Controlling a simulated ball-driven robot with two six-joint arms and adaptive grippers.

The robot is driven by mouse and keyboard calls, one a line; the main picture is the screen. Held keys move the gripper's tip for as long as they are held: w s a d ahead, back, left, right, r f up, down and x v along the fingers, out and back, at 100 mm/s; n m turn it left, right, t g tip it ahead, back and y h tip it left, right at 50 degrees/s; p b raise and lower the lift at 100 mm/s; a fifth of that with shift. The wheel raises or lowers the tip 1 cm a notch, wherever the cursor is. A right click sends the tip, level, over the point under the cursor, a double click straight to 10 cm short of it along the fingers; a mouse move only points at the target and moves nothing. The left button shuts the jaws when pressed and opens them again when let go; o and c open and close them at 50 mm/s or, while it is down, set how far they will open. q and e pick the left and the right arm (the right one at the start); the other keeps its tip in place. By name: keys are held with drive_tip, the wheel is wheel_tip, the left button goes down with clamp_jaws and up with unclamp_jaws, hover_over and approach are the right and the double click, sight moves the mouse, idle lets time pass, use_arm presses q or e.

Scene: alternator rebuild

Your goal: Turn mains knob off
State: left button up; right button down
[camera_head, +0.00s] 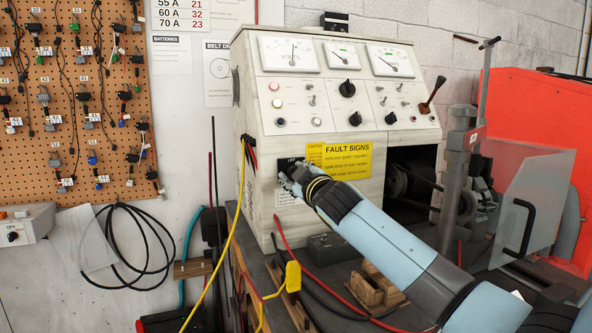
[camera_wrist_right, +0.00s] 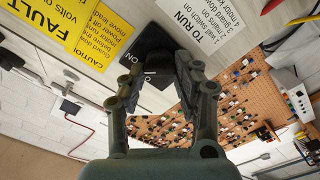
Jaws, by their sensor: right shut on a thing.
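The mains knob (camera_wrist_right: 160,62) is black and sits on a dark plate (camera_head: 287,163) low on the left of the test bench's cream front panel. My right gripper (camera_head: 285,182) reaches it from the lower right in the head view, and its fingers cover most of the knob. In the right wrist view my right gripper (camera_wrist_right: 158,82) has one finger on each side of the knob and is shut on it. The knob's pointer and exact setting are hidden. My left gripper is not in view.
The test bench (camera_head: 262,110) carries dials and other knobs above. A yellow fault signs label (camera_head: 345,158) is beside the knob. A yellow cable (camera_head: 240,200) hangs at the left. A clear guard (camera_head: 535,190) and wooden blocks (camera_head: 375,288) are at the right and below.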

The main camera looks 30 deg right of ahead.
drive_tip(key=shift+a+f+n+p, duration=0.15)
drive_tip(key=shift+n+p, duration=0.9)
drive_tip(key=shift+n, duration=1.2)
drive_tip(key=shift+d+f+n+p, duration=0.1)
drive_tip(key=shift+n+p, duration=0.9)
drive_tip(key=shift+n, duration=1.25)
drive_tip(key=c, duration=1)
unclamp_jaws()
drive_tip(key=shift+o, duration=0.2)
drive_tip(key=v, duration=1.2)
drive_tip(key=shift+f, duration=0.1)
